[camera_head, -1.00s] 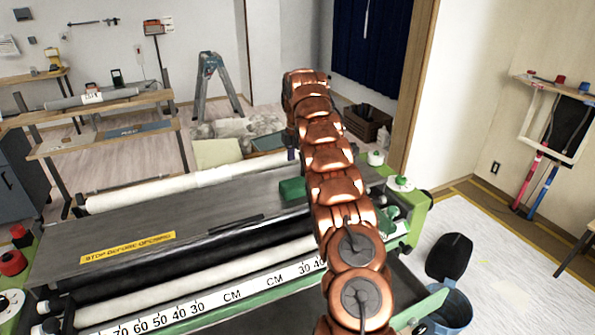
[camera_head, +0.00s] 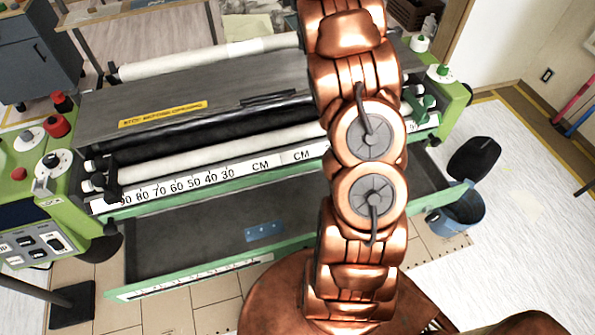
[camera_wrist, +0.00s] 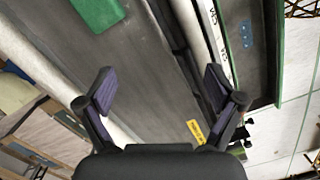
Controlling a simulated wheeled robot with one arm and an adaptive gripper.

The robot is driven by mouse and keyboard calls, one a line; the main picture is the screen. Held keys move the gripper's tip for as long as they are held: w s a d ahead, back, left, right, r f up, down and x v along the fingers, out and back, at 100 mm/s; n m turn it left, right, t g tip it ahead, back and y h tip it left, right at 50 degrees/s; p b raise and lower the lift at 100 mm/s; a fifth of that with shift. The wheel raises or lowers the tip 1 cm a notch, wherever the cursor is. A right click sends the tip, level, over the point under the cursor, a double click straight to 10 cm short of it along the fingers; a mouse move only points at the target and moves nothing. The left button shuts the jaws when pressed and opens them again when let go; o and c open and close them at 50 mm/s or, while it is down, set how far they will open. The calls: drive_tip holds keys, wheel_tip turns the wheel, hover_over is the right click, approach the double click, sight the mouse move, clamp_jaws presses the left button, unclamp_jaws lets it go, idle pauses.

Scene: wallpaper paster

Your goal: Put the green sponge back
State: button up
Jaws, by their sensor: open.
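The green sponge (camera_wrist: 98,12) lies on the dark flat top of the pasting machine (camera_wrist: 120,70), at the upper left of the wrist view and partly cut off by the frame's edge. In the head view the machine top (camera_head: 225,85) shows, but the sponge does not; my arm covers part of the top. My gripper (camera_wrist: 160,90) is open and empty, its two dark fingers wide apart over the machine. The sponge is beyond the fingertips, off the left finger's side, and apart from them. My gripper is hidden in the head view.
A white roll (camera_head: 210,57) runs along the machine's far side. A front tray (camera_head: 190,240) holds a small blue piece (camera_head: 263,231). A blue bucket (camera_head: 462,212) with a black lid (camera_head: 474,158) stands at the right.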

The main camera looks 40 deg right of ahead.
drive_tip(key=s+a+r+m, duration=0.3)
drive_tip(key=s+a+m, duration=0.2)
drive_tip(key=s+a, duration=1.1)
drive_tip(key=s+a+f+m, duration=0.2)
drive_tip(key=s+a+f, duration=0.2)
drive_tip(key=s+a, duration=0.3)
drive_tip(key=s+a+f+m, duration=0.2)
drive_tip(key=s+a+f, duration=0.2)
drive_tip(key=s, duration=0.9)
drive_tip(key=a, duration=0.3)
drive_tip(key=shift+s+a+f+g+y, duration=0.2)
drive_tip(key=shift+g+y, duration=0.1)
drive_tip(key=shift+g, duration=0.1)
